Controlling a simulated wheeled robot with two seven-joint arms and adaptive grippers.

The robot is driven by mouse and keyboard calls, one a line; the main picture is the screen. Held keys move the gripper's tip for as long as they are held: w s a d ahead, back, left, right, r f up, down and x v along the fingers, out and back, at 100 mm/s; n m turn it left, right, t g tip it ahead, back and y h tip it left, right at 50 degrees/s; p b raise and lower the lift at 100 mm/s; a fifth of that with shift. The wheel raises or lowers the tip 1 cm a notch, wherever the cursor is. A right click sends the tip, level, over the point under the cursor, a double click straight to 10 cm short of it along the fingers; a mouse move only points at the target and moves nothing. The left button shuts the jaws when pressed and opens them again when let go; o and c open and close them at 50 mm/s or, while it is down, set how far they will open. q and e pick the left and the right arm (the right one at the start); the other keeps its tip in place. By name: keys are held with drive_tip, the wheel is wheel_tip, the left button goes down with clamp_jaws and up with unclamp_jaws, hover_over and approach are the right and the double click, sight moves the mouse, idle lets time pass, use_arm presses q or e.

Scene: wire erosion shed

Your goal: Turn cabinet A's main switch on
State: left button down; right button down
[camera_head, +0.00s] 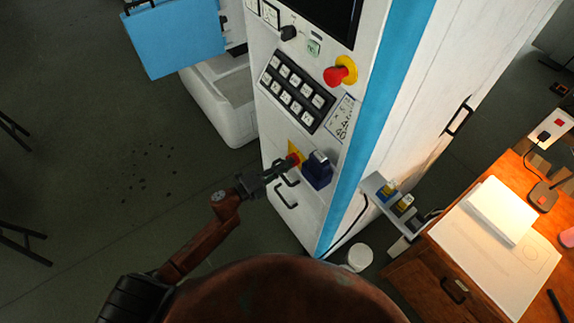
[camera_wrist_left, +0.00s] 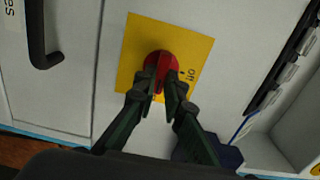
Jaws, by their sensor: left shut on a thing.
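The main switch is a red rotary knob (camera_wrist_left: 158,61) on a square yellow plate (camera_wrist_left: 145,32), set low on the front of a white and blue cabinet (camera_head: 318,218). Black lettering and a small mark show on the plate right of the knob; it seems to read "off", turned in the picture. My left gripper (camera_head: 285,164) is shut on the knob, with a dark finger on either side of it in the left wrist view (camera_wrist_left: 162,80). The fingers hide the knob's near part, so I cannot tell its exact setting. My right gripper is out of view.
A dark blue box-shaped part (camera_head: 318,171) juts out just right of the switch. Black door handles (camera_head: 286,194) stand below it. Above are a keypad (camera_head: 297,92) and a red emergency button (camera_head: 338,74). A wooden desk (camera_head: 425,262) stands at right. Floor at left is mostly clear.

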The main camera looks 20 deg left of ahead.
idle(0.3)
use_arm(q)
drive_tip(key=c, duration=2)
unclamp_jaws()
drive_tip(key=v, duration=1.2)
